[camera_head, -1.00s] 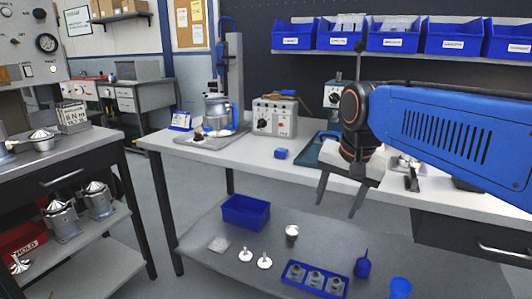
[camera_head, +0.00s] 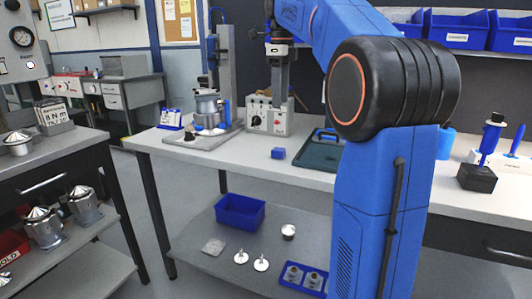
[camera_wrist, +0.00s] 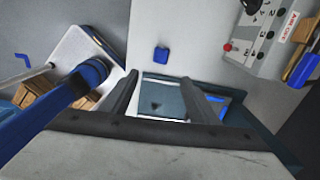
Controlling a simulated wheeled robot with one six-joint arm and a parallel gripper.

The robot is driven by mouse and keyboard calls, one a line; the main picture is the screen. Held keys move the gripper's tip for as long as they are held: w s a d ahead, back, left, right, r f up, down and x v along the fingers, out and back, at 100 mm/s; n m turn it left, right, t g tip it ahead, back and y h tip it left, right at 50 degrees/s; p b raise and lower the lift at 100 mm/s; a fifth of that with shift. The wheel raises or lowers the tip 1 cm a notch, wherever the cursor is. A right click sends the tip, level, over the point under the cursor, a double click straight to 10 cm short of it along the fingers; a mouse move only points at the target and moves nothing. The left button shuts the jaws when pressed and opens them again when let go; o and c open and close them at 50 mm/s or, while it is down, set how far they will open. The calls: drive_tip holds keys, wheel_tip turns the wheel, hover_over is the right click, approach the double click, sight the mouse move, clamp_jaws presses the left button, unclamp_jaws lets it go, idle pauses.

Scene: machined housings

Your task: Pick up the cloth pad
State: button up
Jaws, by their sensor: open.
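A small blue block-like piece (camera_head: 278,153), perhaps the cloth pad, lies on the white bench top left of the teal tray. It also shows in the wrist view (camera_wrist: 160,54), just beyond my fingertips and apart from them. My gripper (camera_wrist: 160,77) is open, with nothing held between its two fingers. In the head view my gripper (camera_head: 281,98) hangs above the bench in front of the grey control box, higher than the blue piece. A flat pale square (camera_head: 214,246) on the lower shelf could also be a pad; I cannot tell its material.
The teal tray (camera_head: 314,160) lies right of the blue piece, partly hidden by my arm. The control box (camera_head: 264,117) and a stand with a metal housing (camera_head: 208,110) are behind and left. A blue bin (camera_head: 240,212) sits on the lower shelf. Bench around the blue piece is clear.

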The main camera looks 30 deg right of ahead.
approach(278, 149)
drive_tip(key=shift+m, duration=0.3)
wheel_tip(278, 149, down, 9)
drive_tip(key=shift+r, duration=0.1)
idle(0.5)
drive_tip(key=c, duration=1.2)
drive_tip(key=shift+r, duration=0.1)
wheel_tip(278, 149, up, 10)
drive_tip(key=shift+f, duration=0.1)
